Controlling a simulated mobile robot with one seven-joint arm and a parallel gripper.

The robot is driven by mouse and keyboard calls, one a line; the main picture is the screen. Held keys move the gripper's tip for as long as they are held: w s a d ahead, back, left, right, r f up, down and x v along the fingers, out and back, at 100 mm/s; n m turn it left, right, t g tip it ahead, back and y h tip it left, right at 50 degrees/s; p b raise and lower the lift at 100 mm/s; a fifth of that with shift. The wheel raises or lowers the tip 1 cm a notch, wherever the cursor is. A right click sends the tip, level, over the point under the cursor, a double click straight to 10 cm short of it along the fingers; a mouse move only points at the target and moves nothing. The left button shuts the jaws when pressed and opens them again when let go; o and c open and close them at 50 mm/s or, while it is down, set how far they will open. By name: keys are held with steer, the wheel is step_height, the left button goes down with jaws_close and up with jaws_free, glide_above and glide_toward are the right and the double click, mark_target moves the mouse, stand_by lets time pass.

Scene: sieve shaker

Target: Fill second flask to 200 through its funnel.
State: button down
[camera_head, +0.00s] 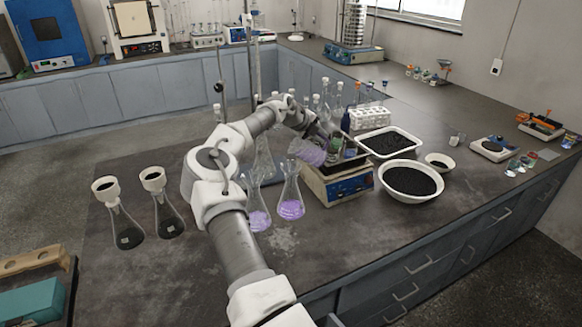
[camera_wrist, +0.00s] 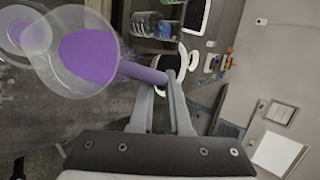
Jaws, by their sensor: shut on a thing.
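Two conical flasks (camera_head: 126,236) (camera_head: 169,220) stand at the left of the bench. Each has a white funnel (camera_head: 105,188) (camera_head: 153,178) in its mouth, a pale label and a dark-looking lower part. I cannot tell which is the second one, nor read any marks. My gripper (camera_wrist: 163,84) is shut on the narrow part of a glass vessel with purple contents (camera_wrist: 88,58). In the head view the held vessel (camera_head: 307,152) is tilted above the bench, right of the funnels and well apart from them. My gripper's fingertips are hard to make out there.
Two open flasks with purple contents (camera_head: 258,218) (camera_head: 291,207) stand near my arm. A balance-like device (camera_head: 340,186) stands right of them, then a tray of black grains (camera_head: 388,142) and a bowl of black grains (camera_head: 411,181). Tall glassware stands behind the arm.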

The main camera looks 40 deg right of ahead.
steer(key=shift+w+a+n+g+h, duration=0.35)
steer(key=shift+a+h, duration=0.2)
steer(key=shift+h, duration=0.35)
stand_by(4.4)
steer(key=shift+s+d+r+m+t+y+p, duration=0.2)
steer(key=shift+s+d+m+t+y, duration=0.15)
steer(key=shift+y, duration=0.25)
steer(key=shift+s+d+r+m+t+y+p, duration=0.1)
steer(key=shift+s+d+r+t+y, duration=0.1)
steer(key=shift+d+y, duration=0.35)
steer(key=shift+s+d+f+t+y, duration=0.1)
steer(key=shift+d+f+t+y, duration=0.1)
steer(key=shift+f+y, duration=0.3)
steer(key=shift+s+d+f+t+y, duration=0.15)
steer(key=shift+f+t+y, duration=0.1)
steer(key=shift+f, duration=0.35)
steer(key=shift+w+f, duration=0.15)
steer(key=s+d+f+m+t+y+p, duration=0.1)
steer(key=s+d+f+t+y+p, duration=0.2)
steer(key=d+f+y+p, duration=0.1)
steer(key=shift+s+d+f+m+y+p, duration=0.15)
steer(key=shift+d+f+m+y+p, duration=0.35)
steer(key=shift+y+p, duration=0.6)
steer(key=shift+s+d+r, duration=0.1)
steer(key=shift+r, duration=0.05)
